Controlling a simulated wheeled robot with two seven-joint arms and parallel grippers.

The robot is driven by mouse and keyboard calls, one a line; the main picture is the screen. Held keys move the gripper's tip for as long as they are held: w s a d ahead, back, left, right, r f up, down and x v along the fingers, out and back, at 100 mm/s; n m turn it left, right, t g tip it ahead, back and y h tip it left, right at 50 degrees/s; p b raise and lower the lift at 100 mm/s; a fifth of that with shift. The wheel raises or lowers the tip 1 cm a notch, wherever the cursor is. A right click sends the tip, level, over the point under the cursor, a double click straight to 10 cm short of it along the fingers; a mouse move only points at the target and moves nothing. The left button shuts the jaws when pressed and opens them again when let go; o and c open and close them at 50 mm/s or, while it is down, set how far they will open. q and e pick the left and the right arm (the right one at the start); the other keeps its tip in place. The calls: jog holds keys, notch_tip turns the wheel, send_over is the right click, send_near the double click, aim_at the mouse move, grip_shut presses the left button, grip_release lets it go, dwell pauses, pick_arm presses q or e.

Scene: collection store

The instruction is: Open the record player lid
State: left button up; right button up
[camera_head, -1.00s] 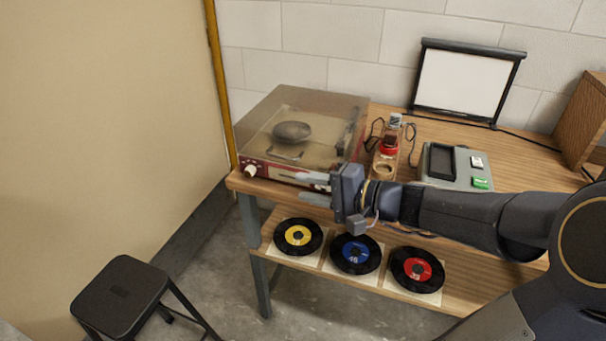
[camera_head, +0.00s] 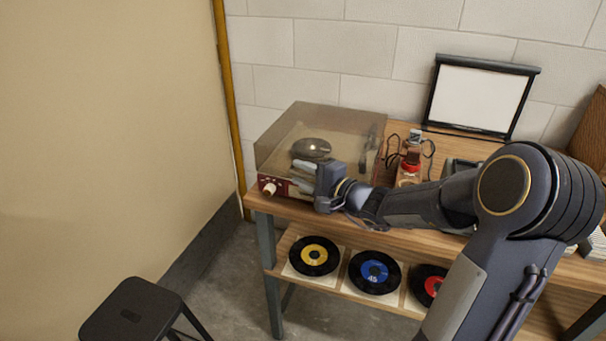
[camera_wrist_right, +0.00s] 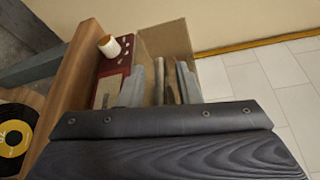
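The record player (camera_head: 274,187) stands at the left end of the wooden table, with a red front and a white knob (camera_head: 269,190). Its smoky see-through lid (camera_head: 345,118) lies over it and looks down; I cannot tell whether it is slightly raised. My right gripper (camera_head: 302,176) is at the player's front, its fingers apart, one above the other, near the lid's front edge. In the right wrist view the open fingers (camera_wrist_right: 160,85) point toward the lid, beside the red panel (camera_wrist_right: 122,66). Contact is unclear. My left gripper is out of view.
A small white screen (camera_head: 478,100) is behind. Records (camera_head: 314,256) lie on the lower shelf. A black stool (camera_head: 135,312) is at lower left. A wall closes the left side.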

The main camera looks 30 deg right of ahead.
jog(key=shift+c, duration=0.3)
grip_shut()
jog(key=shift+r, duration=0.1)
